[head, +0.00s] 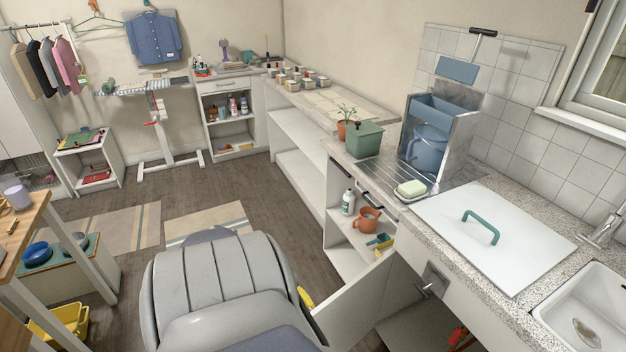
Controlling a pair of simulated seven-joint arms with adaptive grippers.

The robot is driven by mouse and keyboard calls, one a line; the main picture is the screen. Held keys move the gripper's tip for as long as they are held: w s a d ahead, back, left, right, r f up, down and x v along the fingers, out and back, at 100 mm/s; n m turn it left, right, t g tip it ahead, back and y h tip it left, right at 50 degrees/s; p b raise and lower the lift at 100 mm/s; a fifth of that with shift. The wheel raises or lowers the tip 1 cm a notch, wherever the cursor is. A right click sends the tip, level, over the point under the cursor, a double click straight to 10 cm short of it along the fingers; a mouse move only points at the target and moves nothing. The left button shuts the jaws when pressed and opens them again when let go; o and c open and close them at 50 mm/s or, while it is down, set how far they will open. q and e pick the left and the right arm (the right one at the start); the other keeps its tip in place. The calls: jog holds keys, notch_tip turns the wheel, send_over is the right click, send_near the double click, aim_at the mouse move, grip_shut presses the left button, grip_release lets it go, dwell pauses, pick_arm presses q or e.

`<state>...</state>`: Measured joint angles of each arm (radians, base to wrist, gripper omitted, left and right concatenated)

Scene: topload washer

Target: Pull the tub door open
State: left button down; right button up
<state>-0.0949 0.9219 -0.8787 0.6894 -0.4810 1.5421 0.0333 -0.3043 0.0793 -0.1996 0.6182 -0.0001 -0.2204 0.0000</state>
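A flat white lid (470,262) with a green bar handle (481,228) lies level with the speckled countertop at the right, and it looks closed. It appears to be the tub door. The handle stands up from the lid's middle and nothing touches it. Neither of my grippers shows in the head view. What is under the lid is hidden.
A white sink (590,312) and a tap (606,230) are right of the lid. A cabinet door (352,305) hangs open below the counter.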

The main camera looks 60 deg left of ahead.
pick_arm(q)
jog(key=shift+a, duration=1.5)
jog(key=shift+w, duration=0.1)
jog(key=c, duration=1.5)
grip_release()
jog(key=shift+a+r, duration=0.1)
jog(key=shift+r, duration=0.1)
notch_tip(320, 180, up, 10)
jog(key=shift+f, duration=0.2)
